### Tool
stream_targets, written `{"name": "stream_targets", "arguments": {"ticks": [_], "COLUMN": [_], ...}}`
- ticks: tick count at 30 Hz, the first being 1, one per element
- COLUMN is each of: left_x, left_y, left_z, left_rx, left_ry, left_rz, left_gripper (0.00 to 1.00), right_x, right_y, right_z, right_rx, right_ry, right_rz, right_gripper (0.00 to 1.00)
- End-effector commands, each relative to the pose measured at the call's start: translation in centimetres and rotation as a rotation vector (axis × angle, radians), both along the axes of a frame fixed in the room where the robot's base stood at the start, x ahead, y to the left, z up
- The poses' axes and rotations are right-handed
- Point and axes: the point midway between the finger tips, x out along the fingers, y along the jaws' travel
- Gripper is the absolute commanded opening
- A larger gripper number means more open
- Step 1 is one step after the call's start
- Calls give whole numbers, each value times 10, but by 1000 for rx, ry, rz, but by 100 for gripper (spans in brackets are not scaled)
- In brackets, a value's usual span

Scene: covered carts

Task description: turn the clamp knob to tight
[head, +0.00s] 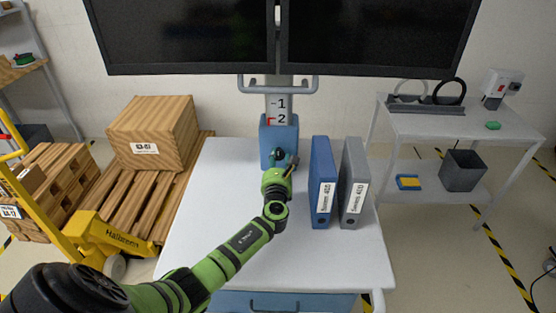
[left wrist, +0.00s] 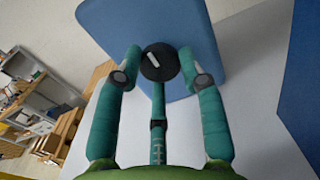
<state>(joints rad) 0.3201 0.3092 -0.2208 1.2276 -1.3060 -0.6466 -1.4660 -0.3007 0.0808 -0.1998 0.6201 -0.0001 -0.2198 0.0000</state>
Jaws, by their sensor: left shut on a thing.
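The clamp knob (left wrist: 160,62) is a round black knob with a white pointer mark, on the face of a blue clamp block (left wrist: 200,45). In the head view the blue block (head: 267,140) sits on the grey column (head: 279,104) marked 1 and 2, with a red pointer by the 2. My left gripper (head: 285,160) there hides the knob. My right gripper is out of view.
A white cart top (head: 220,215) lies under my left arm. A blue binder (head: 321,170) and a grey binder (head: 354,175) stand right of the gripper. Two dark monitors (head: 180,35) hang above. A wooden crate (head: 150,130) is at left, a side table (head: 470,123) at right.

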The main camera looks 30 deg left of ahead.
Motion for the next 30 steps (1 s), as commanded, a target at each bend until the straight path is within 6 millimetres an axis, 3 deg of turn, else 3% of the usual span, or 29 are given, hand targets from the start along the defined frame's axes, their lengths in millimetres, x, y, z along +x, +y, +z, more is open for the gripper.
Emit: {"name": "stream_targets", "arguments": {"ticks": [1,5,6,8,20,25,30], "left_x": [2,2,2,2,-2,-19,-49], "left_y": [4,4,4,4,-1,-12,-29], "left_z": [9,9,9,9,3,2,1], "left_rx": [10,11,10,10,2,2,0], "left_ry": [-13,-14,-14,-13,-5,-5,-4], "left_rz": [6,6,6,6,2,0,1], "left_gripper": [7,7,44,64,64,64,64], "right_x": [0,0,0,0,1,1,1], "right_y": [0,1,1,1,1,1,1], "right_z": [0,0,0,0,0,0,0], "right_rx": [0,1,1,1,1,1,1], "right_ry": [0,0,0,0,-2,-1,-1], "right_rz": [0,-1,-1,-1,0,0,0], "right_gripper": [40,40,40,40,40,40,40]}}
